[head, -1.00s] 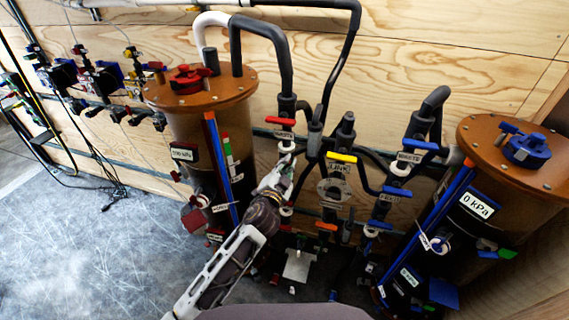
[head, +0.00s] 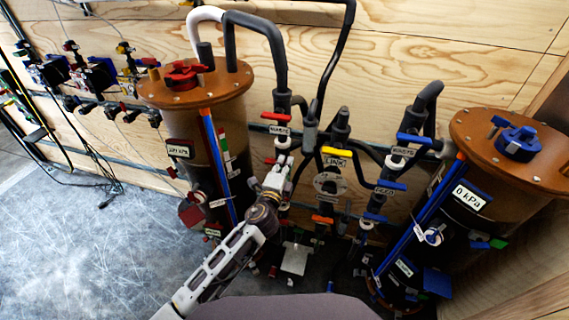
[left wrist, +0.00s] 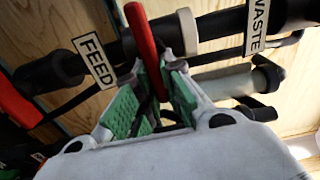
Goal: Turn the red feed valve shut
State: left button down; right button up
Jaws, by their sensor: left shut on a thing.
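The red feed valve's handle (left wrist: 145,45) stands between the green-padded fingers of my left gripper (left wrist: 153,97) in the left wrist view. The fingers are shut on it. A FEED label (left wrist: 94,61) hangs on the pipe to its left. In the head view my left gripper (head: 279,176) is at the red valve column, below the upper red handle (head: 276,117), which sits above a WASTE label. The gripper mostly hides the feed handle there, so its exact angle is hard to tell. My right gripper is not in view.
A yellow handle (head: 337,152) and an orange handle (head: 322,220) are close on the right, with blue handles (head: 417,139) beyond. The brown-lidded left tank (head: 193,85) stands just left of my gripper. Concrete floor (head: 90,250) is clear at the left.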

pick_arm(q)
jog(key=shift+f+m, duration=0.15)
jog(key=shift+m, duration=0.15)
jog(key=c, duration=1.5)
grip_release()
jog(key=shift+v, duration=6)
jog(key=shift+d, duration=0.1)
